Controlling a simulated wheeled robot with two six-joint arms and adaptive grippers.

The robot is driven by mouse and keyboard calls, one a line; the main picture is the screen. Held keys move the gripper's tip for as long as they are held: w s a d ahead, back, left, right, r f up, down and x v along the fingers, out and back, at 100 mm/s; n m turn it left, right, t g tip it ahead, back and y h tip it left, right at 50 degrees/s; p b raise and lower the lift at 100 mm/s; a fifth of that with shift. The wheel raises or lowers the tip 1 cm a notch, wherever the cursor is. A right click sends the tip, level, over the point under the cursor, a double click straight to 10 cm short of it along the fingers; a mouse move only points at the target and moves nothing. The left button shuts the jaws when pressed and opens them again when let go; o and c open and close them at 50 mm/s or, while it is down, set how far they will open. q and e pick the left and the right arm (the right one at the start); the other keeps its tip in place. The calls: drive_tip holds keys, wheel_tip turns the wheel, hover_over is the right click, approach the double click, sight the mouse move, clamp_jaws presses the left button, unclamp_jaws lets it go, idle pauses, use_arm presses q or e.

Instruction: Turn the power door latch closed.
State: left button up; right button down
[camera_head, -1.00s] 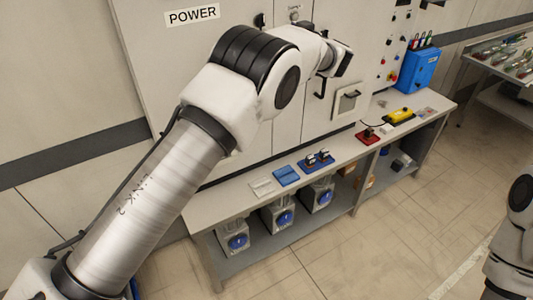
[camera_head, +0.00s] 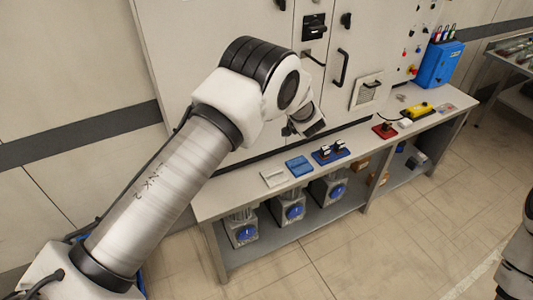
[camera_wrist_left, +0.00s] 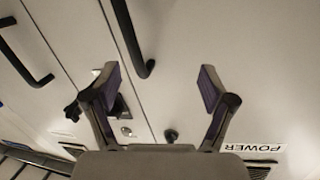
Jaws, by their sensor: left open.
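A black knob-like latch (camera_wrist_left: 170,135) sits on the pale cabinet door near the POWER label (camera_wrist_left: 262,147) in the left wrist view, which is upside down. It also shows at the top edge of the head view (camera_head: 281,4). Its exact turn angle is too small to tell. My left gripper (camera_wrist_left: 160,78) is open and empty, with a finger on each side in the wrist view and the door's black handle (camera_wrist_left: 137,50) between them. In the head view my left arm hides most of the gripper. My right gripper is out of view.
A second door has a black handle (camera_head: 341,67) and a dark knob (camera_head: 346,19). Below the cabinet is a workbench (camera_head: 230,195) with a blue tray (camera_head: 299,167), a red-based device (camera_head: 385,130) and a yellow control box (camera_head: 420,109). A blue box (camera_head: 438,65) stands behind. Floor in front is clear.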

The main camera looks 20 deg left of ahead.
use_arm(q)
drive_tip(key=s+f+m+h+b, duration=0.1)
drive_tip(key=s+f, duration=0.2)
drive_tip(key=f, duration=0.3)
drive_tip(key=s+f+m+h+b, duration=0.1)
drive_tip(key=s+f, duration=0.1)
drive_tip(key=f, duration=0.4)
drive_tip(key=s+f+m+g+h+b, duration=0.1)
drive_tip(key=s+f+h, duration=0.1)
drive_tip(key=f, duration=0.4)
drive_tip(key=shift+s+a+f+b, duration=0.2)
drive_tip(key=shift+s+f+b, duration=0.15)
drive_tip(key=shift+s, duration=0.5)
drive_tip(key=s+a+f+m+g+h+b, duration=0.1)
drive_tip(key=s+f+m+g+h+b, duration=0.4)
drive_tip(key=s+f, duration=1.55)
drive_tip(key=s+d+n+g+h, duration=0.1)
drive_tip(key=s+d+g, duration=0.2)
drive_tip(key=s, duration=0.9)
drive_tip(key=s+d+n+g+h, duration=0.1)
drive_tip(key=s+d+n+g, duration=0.1)
drive_tip(key=s, duration=0.9)
drive_tip(key=shift+s+d+g, duration=0.35)
drive_tip(key=shift+d+g, duration=0.35)
drive_tip(key=shift+d, duration=0.2)
